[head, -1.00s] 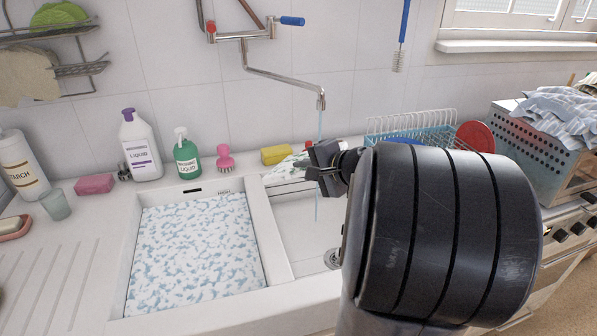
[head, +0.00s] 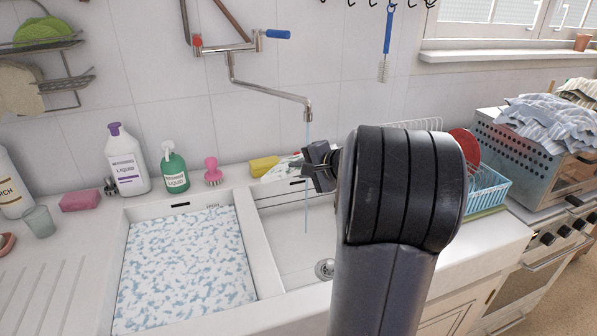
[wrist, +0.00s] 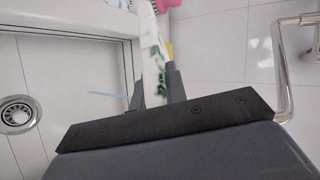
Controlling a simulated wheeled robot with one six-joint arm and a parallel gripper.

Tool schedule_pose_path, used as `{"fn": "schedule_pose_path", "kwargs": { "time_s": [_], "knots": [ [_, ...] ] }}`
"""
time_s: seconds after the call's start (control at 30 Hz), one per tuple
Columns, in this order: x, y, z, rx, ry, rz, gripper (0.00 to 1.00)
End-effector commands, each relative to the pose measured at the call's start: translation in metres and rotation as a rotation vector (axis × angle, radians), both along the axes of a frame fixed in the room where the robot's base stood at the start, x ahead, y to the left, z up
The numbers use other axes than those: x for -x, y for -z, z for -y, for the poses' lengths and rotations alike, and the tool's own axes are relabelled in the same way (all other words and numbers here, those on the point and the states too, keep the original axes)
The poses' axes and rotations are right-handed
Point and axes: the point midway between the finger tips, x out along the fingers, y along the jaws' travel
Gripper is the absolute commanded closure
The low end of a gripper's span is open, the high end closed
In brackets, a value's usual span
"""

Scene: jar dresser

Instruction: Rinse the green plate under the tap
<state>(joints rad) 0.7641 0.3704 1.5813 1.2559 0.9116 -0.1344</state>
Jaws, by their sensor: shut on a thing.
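A white plate with green patches (head: 288,167) is held on its edge over the right sink basin. It also shows nearly edge-on in the wrist view (wrist: 153,65). My gripper (head: 318,166) is shut on it; the fingers show either side of it in the wrist view. Much of the plate is hidden behind the gripper in the head view. The tap (head: 293,97) is running. Its thin stream (head: 306,212) falls past the gripper and plate into the basin. I cannot tell whether the water touches the plate.
The left basin (head: 187,262) is full of foamy water. The drain (head: 325,268) lies in the right basin. A yellow sponge (head: 264,166), a pink brush (head: 213,172) and a green bottle (head: 174,168) line the back edge. A blue dish rack (head: 486,190) and red plate (head: 462,147) stand right.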

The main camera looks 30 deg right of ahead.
Motion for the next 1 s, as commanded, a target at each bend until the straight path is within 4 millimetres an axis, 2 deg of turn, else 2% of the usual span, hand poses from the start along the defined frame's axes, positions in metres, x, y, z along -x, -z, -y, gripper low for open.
{"fn": "schedule_pose_path", "kwargs": {
  "time_s": [0.53, 1.0],
  "knots": [
    [0.0002, -0.0005, 0.0008, 0.000, 0.001, 0.001, 1.00],
    [0.0083, -0.0009, 0.0090, 0.000, 0.001, 0.002, 1.00]
  ]
}}
